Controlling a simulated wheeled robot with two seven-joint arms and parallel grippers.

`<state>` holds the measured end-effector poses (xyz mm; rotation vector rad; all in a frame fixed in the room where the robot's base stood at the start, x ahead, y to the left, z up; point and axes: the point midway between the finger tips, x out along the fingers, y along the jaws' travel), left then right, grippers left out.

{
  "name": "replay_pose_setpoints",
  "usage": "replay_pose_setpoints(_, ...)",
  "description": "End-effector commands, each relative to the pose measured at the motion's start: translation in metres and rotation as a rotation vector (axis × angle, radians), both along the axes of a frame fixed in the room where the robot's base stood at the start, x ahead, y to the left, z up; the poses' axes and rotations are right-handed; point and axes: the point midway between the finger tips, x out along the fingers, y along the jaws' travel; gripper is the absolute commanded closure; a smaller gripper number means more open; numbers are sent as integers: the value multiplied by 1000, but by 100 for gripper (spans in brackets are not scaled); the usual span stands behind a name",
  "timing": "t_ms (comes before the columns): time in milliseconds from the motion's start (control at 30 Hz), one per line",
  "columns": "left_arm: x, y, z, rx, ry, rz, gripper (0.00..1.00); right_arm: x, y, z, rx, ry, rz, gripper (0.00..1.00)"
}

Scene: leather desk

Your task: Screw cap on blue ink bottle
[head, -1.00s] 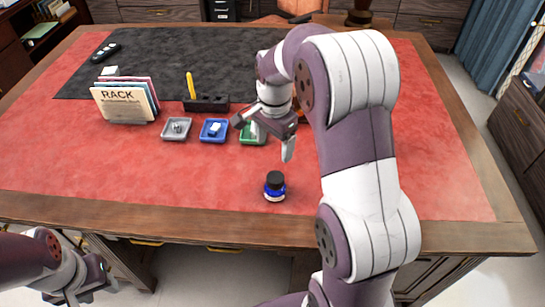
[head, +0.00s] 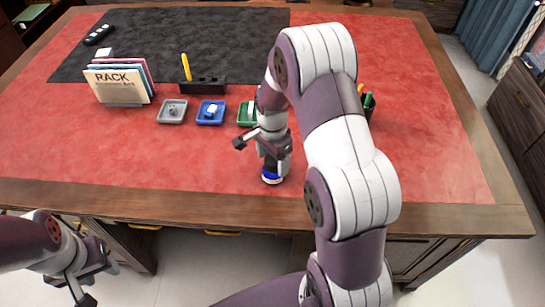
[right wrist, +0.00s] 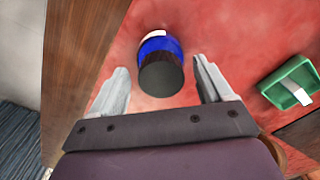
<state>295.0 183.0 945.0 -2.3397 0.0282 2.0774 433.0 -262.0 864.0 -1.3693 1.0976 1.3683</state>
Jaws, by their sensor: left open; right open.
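The blue ink bottle (head: 271,178) stands upright on the red leather near the desk's front edge. In the right wrist view, the bottle (right wrist: 158,44) has a dark round cap (right wrist: 161,76) on its top; I cannot tell how tight it is. My right gripper (head: 272,168) is over the bottle and hides most of it in the head view. In the right wrist view, its open fingers stand on either side of the cap, with gaps on both sides. My left gripper (head: 82,284) is open and empty, off the desk at the lower left.
Grey (head: 172,121), blue (head: 199,119) and green (head: 240,121) trays stand behind the bottle. A book rack (head: 120,91) and a dark holder with a yellow pen (head: 206,88) are further back. A pen cup (head: 369,109) is to the right. The red leather left of the bottle is clear.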

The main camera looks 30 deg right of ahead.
Motion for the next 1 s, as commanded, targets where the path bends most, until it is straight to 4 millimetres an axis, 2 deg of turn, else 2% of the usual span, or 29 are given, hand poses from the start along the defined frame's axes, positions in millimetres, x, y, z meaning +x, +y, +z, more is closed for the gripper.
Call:
replay_pose_setpoints(67, 0, 0, 0, 0, 0, 0, 57, 0, 0, 0, 0, 0, 0, 24)
replay_pose_setpoints(200, 0, 0, 0, 0, 0, 0, 57, 0, 0, 0, 0, 0, 0, 69)
replay_pose_setpoints(233, 0, 0, 0, 0, 0, 0, 57, 0, 0, 0, 0, 0, 0, 77)
replay_pose_setpoints(833, 0, 0, 0, 0, 0, 0, 57, 0, 0, -2, 0, 1, -5, 78)
replay_pose_setpoints(1000, 0, 0, 9, 0, 0, 0, 57, 0, 0, 1, 1, 1, -156, 78)
